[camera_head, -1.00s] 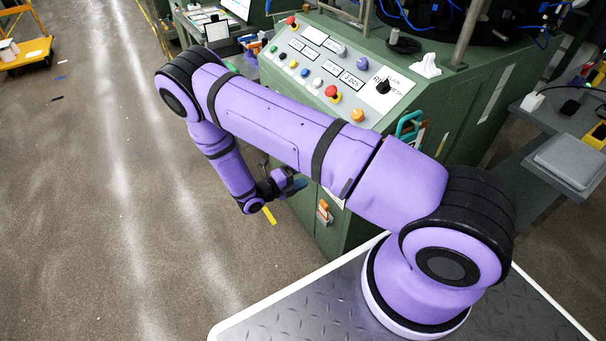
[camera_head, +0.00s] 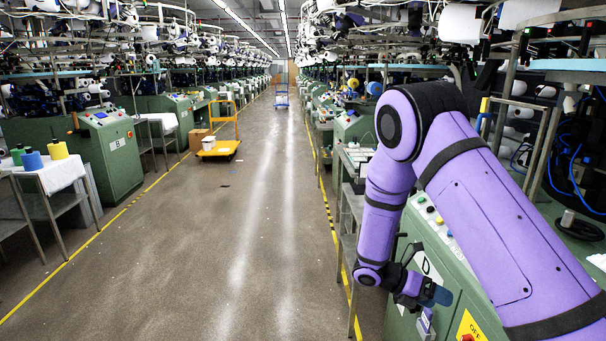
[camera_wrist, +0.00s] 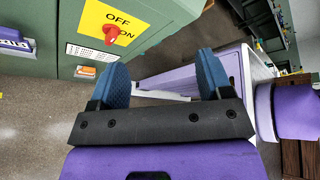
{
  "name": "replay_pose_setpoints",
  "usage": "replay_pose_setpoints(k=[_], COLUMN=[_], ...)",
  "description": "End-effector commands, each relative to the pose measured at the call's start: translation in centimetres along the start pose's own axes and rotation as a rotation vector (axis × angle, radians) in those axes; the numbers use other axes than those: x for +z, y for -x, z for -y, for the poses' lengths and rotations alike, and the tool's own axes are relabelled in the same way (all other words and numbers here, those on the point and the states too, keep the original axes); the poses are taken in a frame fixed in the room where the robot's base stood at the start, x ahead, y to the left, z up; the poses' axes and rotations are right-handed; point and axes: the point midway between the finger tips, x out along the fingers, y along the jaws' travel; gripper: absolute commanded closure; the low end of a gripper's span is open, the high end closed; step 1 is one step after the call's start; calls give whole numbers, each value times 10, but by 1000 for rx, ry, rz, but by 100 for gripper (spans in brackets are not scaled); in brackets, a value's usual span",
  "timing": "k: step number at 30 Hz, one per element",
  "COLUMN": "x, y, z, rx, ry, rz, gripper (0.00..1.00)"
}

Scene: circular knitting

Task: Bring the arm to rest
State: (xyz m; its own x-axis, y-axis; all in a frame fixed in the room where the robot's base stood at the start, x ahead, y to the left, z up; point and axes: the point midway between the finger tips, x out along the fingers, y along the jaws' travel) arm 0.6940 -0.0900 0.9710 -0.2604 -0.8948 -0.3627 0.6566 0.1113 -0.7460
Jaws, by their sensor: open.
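My arm is purple with black joint bands and fills the right side of the head view. It bends at a high elbow and its forearm hangs down to my gripper (camera_head: 432,294), which is beside the green machine cabinet (camera_head: 455,275). In the wrist view my gripper (camera_wrist: 158,82) shows two blue-padded fingers set wide apart with nothing between them. My own purple arm and white-edged base show beyond the fingers. A yellow OFF/ON panel with a red switch (camera_wrist: 111,34) is on the green cabinet, up and left of the fingers.
A wide aisle floor (camera_head: 220,230) is clear to the left. A yellow cart (camera_head: 219,148) stands farther down it. A table with a white cloth (camera_head: 52,174) and several yarn cones is at the left. Rows of knitting machines line both sides.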

Motion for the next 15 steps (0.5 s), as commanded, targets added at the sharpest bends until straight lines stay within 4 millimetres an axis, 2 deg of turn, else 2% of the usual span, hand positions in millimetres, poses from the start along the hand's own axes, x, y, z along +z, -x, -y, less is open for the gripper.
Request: replay_pose_setpoints(k=[1,6,15], x=[9,28,50], y=[5,18,36], z=[14,57,134], rx=[20,73,148], ry=[-62,-274,-640], rz=[-38,-169,-407], gripper=[28,28,28])
